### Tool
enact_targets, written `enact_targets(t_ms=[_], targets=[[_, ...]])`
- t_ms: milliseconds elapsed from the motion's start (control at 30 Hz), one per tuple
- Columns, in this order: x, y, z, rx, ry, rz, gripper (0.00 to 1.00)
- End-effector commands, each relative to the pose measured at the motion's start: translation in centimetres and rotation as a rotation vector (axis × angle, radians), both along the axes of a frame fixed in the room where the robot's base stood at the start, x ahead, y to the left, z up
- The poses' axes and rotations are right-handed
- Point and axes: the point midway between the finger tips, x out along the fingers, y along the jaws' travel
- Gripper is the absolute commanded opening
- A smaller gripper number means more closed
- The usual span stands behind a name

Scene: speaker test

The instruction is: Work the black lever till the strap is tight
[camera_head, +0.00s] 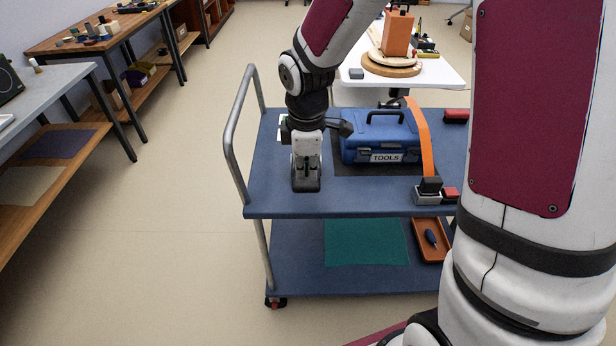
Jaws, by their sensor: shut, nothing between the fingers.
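An orange strap (424,140) runs over the right part of a blue toolbox (365,138) labelled TOOLS, on the top shelf of a blue cart. The strap comes down to a ratchet with a grey base (427,200) and a black lever (430,186) at the cart's front edge. How taut the strap is, I cannot tell. My gripper (306,186) is shut and empty, pointing down over the cart's top shelf. It is left of the toolbox and well left of the lever, apart from both.
The blue cart (275,197) has a grey push handle (229,125) at its left. A red object (450,194) lies beside the ratchet, and another (456,116) is farther back. My own arm hides the cart's right end. An orange tray (429,250) is on the lower shelf. Floor at left is clear.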

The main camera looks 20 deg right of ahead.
Motion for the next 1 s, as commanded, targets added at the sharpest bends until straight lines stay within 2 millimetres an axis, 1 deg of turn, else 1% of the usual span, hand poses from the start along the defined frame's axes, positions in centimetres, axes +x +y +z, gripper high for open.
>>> enact_targets(t_ms=[33,100,233,1000], targets=[[-0.2,0.0,0.8,-0.001,-0.002,0.0,0.0],[-0.5,0.1,1.4,0.001,-0.001,-0.001,0.0],[-0.8,0.2,2.0,0.0,0.0,-0.001,0.0],[-0.8,0.2,2.0,0.0,0.0,0.0,0.0]])
